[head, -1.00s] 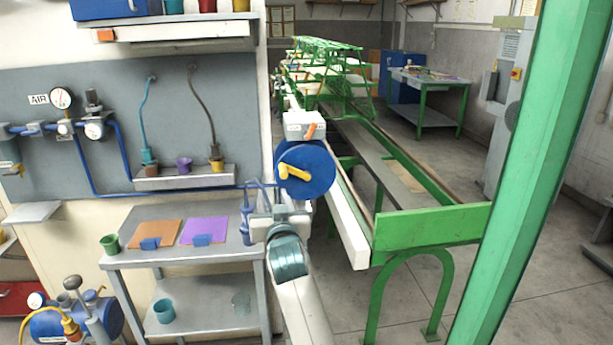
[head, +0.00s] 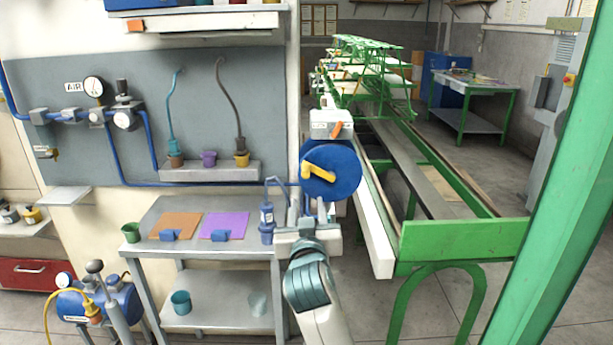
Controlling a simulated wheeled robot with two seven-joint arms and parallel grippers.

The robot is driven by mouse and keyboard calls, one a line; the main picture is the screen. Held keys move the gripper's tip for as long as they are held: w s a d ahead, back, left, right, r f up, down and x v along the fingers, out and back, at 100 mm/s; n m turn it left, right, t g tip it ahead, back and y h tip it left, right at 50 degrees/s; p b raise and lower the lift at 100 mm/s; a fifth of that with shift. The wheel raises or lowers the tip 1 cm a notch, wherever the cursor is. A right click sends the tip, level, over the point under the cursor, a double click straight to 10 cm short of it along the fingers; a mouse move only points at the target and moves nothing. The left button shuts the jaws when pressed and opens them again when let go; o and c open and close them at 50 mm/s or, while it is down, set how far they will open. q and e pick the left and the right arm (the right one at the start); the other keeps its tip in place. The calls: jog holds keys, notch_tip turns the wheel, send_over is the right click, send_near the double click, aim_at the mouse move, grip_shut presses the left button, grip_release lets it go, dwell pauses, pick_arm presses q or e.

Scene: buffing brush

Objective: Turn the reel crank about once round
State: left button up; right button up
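The blue reel (head: 345,184) is a round disc on the end of the green bench. Its yellow crank (head: 319,174) lies across its face, with the outer end to the upper left. My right gripper (head: 308,205) is just below and left of the crank, fingers pointing up. Its fingers stand apart with nothing visible between them. It looks clear of the crank handle; whether it touches the disc I cannot tell. My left gripper is out of view.
A white box with an orange lever (head: 332,124) sits above the reel. A green post (head: 560,190) rises at the right. Blue air piping runs along the wall.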

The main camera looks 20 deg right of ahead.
jog(key=p, duration=0.3)
send_near(306, 178)
jog(key=x, duration=0.5)
jog(key=shift+r, duration=0.15)
jog(key=x, duration=0.5)
jog(key=shift+p, duration=0.3)
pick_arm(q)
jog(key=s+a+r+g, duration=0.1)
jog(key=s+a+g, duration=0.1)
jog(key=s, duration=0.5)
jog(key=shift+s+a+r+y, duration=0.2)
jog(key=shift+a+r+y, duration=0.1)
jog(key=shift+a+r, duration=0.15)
pick_arm(e)
jog(key=shift+x, duration=0.8)
grip_shut()
